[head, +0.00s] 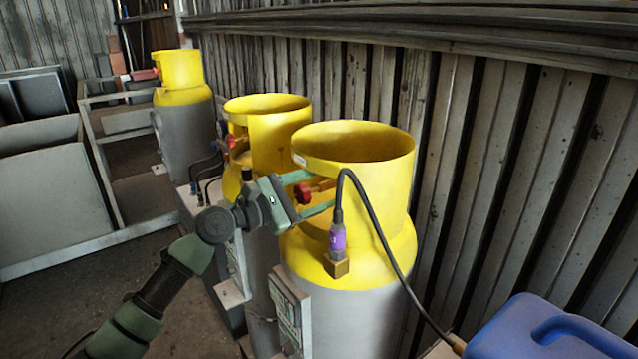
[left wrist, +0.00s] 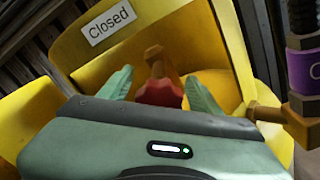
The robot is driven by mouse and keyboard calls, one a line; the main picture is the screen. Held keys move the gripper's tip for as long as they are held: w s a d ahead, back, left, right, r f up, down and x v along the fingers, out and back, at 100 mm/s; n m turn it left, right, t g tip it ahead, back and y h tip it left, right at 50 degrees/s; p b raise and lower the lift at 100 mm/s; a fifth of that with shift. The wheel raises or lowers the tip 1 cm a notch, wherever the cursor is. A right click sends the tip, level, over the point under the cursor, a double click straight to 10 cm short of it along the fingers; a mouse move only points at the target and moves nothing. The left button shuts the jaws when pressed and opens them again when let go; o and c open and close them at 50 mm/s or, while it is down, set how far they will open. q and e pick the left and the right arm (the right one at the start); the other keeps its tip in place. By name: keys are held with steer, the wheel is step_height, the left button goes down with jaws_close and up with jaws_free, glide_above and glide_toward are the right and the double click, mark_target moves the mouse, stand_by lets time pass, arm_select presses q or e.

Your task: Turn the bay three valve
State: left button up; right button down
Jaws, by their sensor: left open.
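The nearest yellow-topped grey cylinder (head: 350,262) has a red valve knob (head: 303,193) on a brass stem inside its collar opening. My left gripper (head: 322,189) is open, with one green finger above and one below the knob. In the left wrist view the red knob (left wrist: 158,93) sits between the two spread fingers of the left gripper (left wrist: 155,85), with a gap on each side. A white "Closed" label (left wrist: 110,27) is on the yellow collar behind. No bay number is readable. My right gripper is not in view.
A black hose (head: 388,235) with a purple-banded connector (head: 338,238) arches close to the gripper's right. Two more cylinders, the middle one (head: 262,125) and the far one (head: 183,120), stand behind. A blue container (head: 540,330) is at lower right. A corrugated wall (head: 500,180) runs behind.

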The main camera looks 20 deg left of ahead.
arm_select(q)
steer(key=shift+w+d, duration=0.15)
steer(key=shift+w, duration=0.05)
steer(key=shift+s, duration=0.1)
steer(key=c, duration=1.4)
steer(key=shift+o, duration=0.2)
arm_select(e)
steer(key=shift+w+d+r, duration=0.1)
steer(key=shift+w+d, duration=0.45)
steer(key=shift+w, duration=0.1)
